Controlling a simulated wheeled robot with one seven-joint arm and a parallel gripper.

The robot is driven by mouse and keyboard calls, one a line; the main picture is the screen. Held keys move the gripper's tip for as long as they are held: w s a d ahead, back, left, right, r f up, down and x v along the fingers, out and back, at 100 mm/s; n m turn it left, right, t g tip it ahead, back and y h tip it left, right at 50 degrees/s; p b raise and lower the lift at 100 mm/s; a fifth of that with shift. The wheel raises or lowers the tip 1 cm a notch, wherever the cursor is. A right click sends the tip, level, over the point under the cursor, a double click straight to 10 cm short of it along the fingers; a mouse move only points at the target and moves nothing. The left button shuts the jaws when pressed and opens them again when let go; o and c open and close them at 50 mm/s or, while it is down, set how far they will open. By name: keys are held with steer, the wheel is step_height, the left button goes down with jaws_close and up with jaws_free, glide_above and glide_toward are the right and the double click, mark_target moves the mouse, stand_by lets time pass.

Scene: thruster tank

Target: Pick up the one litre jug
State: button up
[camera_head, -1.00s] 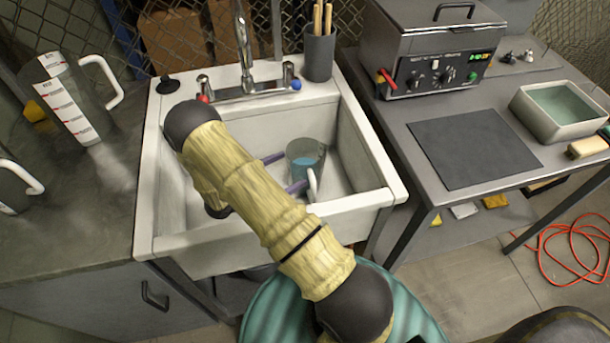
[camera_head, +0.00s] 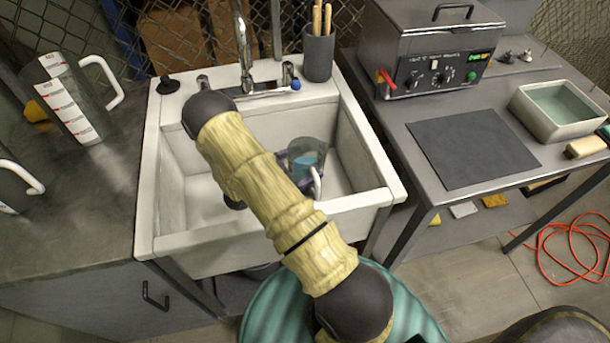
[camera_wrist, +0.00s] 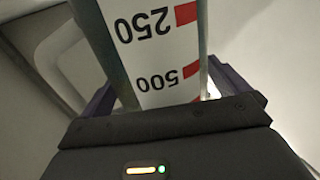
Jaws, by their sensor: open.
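A clear jug (camera_head: 308,155) with a pale handle and a bluish patch inside is in the white sink (camera_head: 187,240). In the wrist view, the jug (camera_wrist: 150,45) fills the middle, with a white scale, red marks and the numbers 250 and 500 upside down. My gripper (camera_head: 291,170) is open, with its dark purple fingers at either side of the jug. In the wrist view, my gripper (camera_wrist: 165,88) has one finger left and one right of the jug wall. I cannot tell whether either finger touches it. My arm hides part of the sink.
A larger clear jug (camera_head: 70,105) with a red-marked scale stands on the left counter, and another jug (camera_head: 15,185) is partly cut off. A tap (camera_head: 243,55) and a grey holder (camera_head: 318,55) stand behind the sink.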

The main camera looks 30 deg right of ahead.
steer(key=c, duration=1)
steer(key=shift+w, duration=0.15)
steer(key=c, duration=0.3)
steer(key=shift+w, duration=0.1)
steer(key=shift+a, duration=0.1)
